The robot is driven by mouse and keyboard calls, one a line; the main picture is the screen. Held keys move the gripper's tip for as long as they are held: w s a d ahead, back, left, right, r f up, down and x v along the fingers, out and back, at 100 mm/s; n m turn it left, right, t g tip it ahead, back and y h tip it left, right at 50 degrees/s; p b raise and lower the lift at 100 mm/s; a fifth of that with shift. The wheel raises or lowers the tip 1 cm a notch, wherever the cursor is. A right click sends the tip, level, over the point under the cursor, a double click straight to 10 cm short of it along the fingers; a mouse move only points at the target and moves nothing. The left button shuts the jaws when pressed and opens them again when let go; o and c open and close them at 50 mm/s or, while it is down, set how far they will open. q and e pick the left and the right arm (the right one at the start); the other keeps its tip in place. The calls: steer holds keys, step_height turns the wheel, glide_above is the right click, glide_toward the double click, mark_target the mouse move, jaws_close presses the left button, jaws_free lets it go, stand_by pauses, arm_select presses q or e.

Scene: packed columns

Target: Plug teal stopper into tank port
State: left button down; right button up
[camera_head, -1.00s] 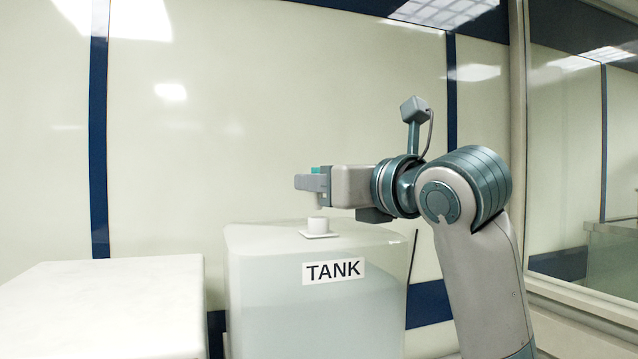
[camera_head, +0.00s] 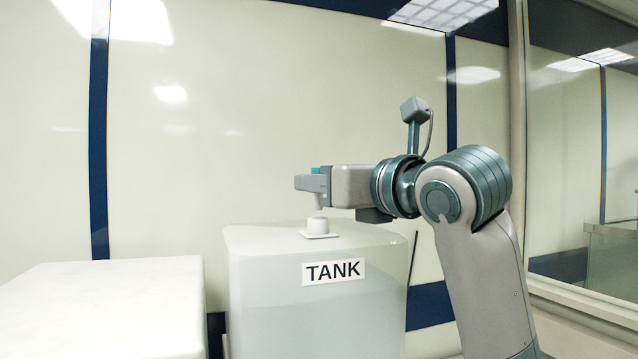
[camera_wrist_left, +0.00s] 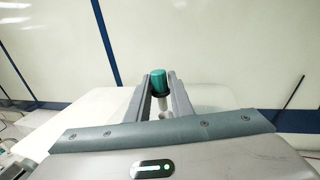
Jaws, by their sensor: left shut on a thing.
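The teal stopper (camera_wrist_left: 158,80) stands upright between the two fingers of my left gripper (camera_wrist_left: 159,97) in the left wrist view. My left gripper is shut on it. In the head view my left gripper (camera_head: 311,183) is just above the tank's port, and a little of the stopper's teal top (camera_head: 316,170) shows over the fingers. A pale stem hangs below the fingers toward the port. The white port (camera_head: 318,225) rises from a square plate on top of the tank (camera_head: 260,290), labelled TANK. Whether the stem touches the port is unclear. My right gripper is out of view.
A white block or bench (camera_head: 110,310) stands left of the tank, with a narrow gap between them. A pale wall with dark blue strips is behind. A glass partition (camera_head: 580,150) is at the right. The tank's top around the port is clear.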

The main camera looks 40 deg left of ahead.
mark_target(323, 220)
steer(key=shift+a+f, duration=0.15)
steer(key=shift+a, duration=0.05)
arm_select(q)
steer(key=shift+f+b, duration=0.65)
steer(key=shift+b, duration=0.05)
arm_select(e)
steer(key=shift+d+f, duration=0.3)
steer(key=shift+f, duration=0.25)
